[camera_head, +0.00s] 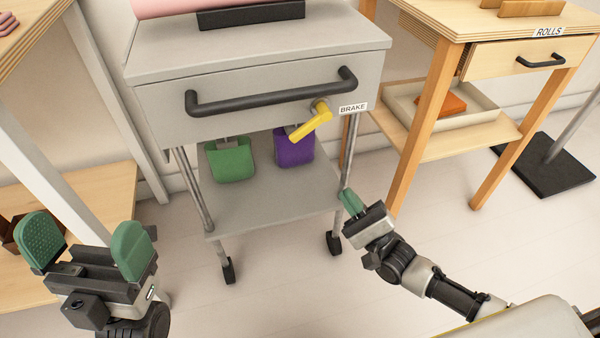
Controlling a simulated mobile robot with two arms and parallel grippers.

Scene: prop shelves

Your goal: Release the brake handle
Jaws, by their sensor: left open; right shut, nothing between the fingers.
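The yellow brake handle (311,122) is on the front of the grey cart (245,72), below the right end of its black push bar (270,97). The handle slants down to the left from its pivot. A white label reading BRAKE (353,107) is just right of it. My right gripper (350,202), with green fingers, is shut and empty, below and right of the handle and apart from it. My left gripper (84,245) is open and empty at the lower left, far from the handle.
The cart's lower shelf (265,200) has a green bin (230,160) and a purple bin (295,149) above it. A wooden table (440,110) labelled ROLLS stands to the right, a wooden shelf (105,195) to the left. The floor in front of the cart is clear.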

